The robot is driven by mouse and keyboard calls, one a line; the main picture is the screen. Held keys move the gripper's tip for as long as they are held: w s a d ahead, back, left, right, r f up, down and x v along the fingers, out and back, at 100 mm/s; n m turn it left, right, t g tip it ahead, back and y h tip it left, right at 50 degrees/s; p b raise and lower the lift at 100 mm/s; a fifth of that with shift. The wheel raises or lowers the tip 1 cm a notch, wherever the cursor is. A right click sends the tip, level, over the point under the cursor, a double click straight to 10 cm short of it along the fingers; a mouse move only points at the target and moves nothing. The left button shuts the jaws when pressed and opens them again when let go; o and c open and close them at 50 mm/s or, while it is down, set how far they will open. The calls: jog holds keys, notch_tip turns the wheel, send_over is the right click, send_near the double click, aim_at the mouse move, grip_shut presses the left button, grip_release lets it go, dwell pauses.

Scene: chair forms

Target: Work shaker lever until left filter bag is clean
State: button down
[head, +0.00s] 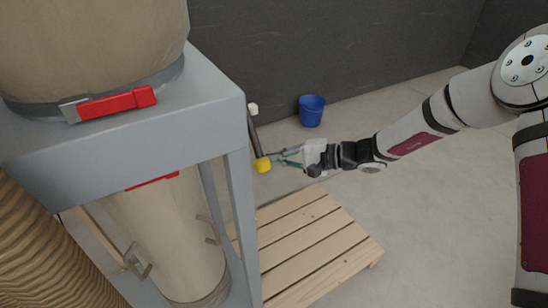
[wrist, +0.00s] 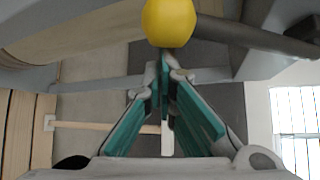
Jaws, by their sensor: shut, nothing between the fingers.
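The shaker lever is a dark rod (head: 256,140) with a yellow knob (head: 263,165), hanging down beside the grey frame. In the wrist view the yellow knob (wrist: 168,22) is at the top, just beyond my fingertips. My gripper (head: 276,157) is shut and empty, with its tips close to the right of the knob in the head view; I cannot tell if they touch. In the wrist view my gripper's green-padded fingers (wrist: 163,62) meet at the tips. A tan bag (head: 90,40) bulges above the frame and a beige bag (head: 170,245) hangs below; I cannot tell their cleanliness.
The grey metal frame (head: 110,140) stands close left of the lever, with a red clamp handle (head: 118,103) on the upper bag's band. A wooden pallet (head: 310,240) lies below my gripper. A blue bucket (head: 312,110) stands near the dark wall. The floor to the right is clear.

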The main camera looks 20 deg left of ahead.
aim_at(268, 162)
jog(key=shift+r, duration=0.1)
jog(key=s+d+r+m+h+p, duration=0.1)
jog(key=s+d+r, duration=0.1)
jog(key=s+d+r+h+p, duration=0.1)
jog(key=d+r+p, duration=0.1)
jog(key=shift+s+r+m+g, duration=0.3)
jog(key=shift+s+m+g, duration=0.1)
jog(key=shift+s+d+r, duration=0.15)
jog(key=shift+d+r, duration=0.1)
jog(key=shift+f, duration=0.1)
